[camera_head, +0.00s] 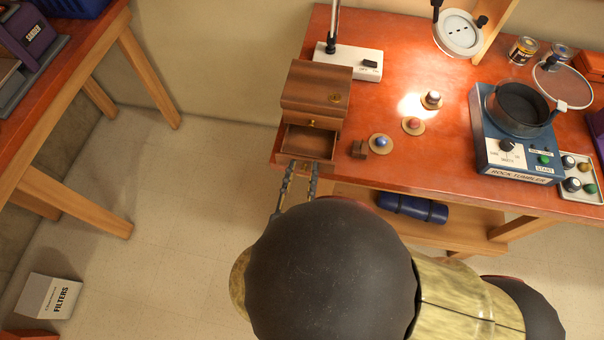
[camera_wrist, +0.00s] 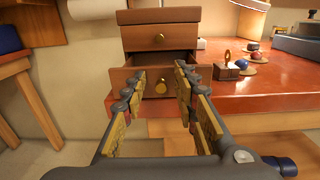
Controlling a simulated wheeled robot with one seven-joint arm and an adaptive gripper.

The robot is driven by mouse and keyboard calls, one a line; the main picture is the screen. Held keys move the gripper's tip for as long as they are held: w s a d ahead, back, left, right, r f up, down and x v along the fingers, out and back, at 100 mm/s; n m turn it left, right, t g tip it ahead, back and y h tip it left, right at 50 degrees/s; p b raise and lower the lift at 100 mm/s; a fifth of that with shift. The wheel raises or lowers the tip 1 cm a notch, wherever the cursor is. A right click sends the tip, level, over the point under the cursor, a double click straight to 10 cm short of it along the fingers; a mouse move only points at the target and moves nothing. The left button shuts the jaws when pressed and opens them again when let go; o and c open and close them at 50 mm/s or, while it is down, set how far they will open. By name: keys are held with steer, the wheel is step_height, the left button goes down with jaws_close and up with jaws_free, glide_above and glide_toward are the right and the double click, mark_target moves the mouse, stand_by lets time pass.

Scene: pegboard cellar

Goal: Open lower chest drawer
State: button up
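The small wooden chest (camera_head: 316,82) stands at the left end of the red workbench. Its lower drawer (camera_head: 308,141) is pulled out, and its empty-looking dark inside shows. In the wrist view the lower drawer front (camera_wrist: 125,79) stands forward of the shut upper drawer (camera_wrist: 137,39). The lower drawer's brass knob (camera_wrist: 160,87) shows between my fingers. My gripper (camera_wrist: 160,74) is open, with a finger on each side of the knob and clear gaps between. In the head view my gripper (camera_head: 302,168) is just in front of the drawer; my arm hides the space below.
A small brown block (camera_head: 358,149) and stones on round discs (camera_head: 380,143) lie right of the drawer. A lamp base (camera_head: 347,62) stands behind the chest. A rock tumbler (camera_head: 515,133) is farther right. Open floor lies left of the bench.

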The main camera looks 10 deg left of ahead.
step_height(320, 180, up, 9)
stand_by(0.3)
steer(key=shift+f, duration=0.15)
stand_by(0.3)
